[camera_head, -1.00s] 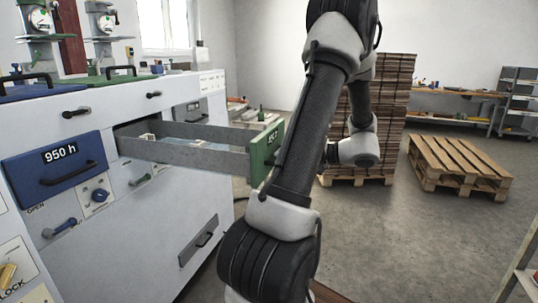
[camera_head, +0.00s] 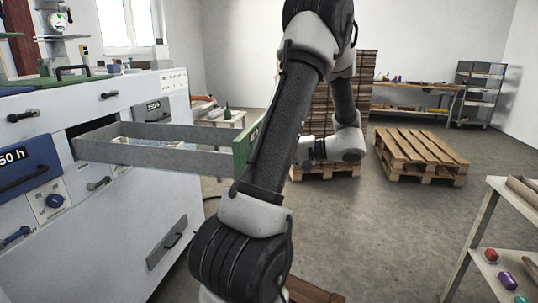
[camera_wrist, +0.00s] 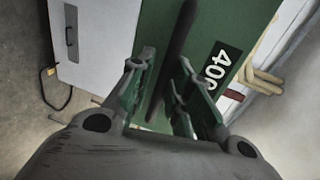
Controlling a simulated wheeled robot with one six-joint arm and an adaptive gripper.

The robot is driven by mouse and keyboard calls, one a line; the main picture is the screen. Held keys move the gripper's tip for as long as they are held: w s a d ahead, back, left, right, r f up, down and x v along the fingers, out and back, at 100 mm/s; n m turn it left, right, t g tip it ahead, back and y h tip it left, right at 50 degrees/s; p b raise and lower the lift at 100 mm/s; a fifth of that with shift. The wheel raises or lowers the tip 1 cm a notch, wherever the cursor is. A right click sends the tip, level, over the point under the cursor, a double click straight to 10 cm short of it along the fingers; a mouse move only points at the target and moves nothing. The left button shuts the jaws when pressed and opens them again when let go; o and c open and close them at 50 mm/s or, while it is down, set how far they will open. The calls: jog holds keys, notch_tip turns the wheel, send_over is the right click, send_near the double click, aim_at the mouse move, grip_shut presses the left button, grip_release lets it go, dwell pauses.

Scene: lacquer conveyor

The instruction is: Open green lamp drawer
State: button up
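The green-fronted drawer (camera_head: 246,143) stands pulled out of the white cabinet in the head view, its grey metal side wall (camera_head: 160,150) showing and some pale items inside. My arm partly covers its front. In the wrist view the green front (camera_wrist: 225,25) fills the middle, with a black label reading "400", cut off at the edge. The black bar handle (camera_wrist: 176,45) runs between the fingers of my gripper (camera_wrist: 163,62). The fingers are spread to either side of the handle, with a gap visible. My gripper is hidden behind my arm in the head view.
The white cabinet (camera_head: 120,240) is at left, with a blue drawer (camera_head: 25,170) and knobs. A wooden pallet (camera_head: 420,155) lies on the floor at right, with stacked boards (camera_head: 330,100) behind my arm. A shelf (camera_head: 490,265) stands at front right. Floor between is clear.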

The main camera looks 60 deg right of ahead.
jog(key=shift+o, duration=1.1)
jog(key=shift+s+d, duration=0.1)
jog(key=v, duration=1.1)
jog(key=shift+s, duration=0.4)
jog(key=shift+d, duration=0.1)
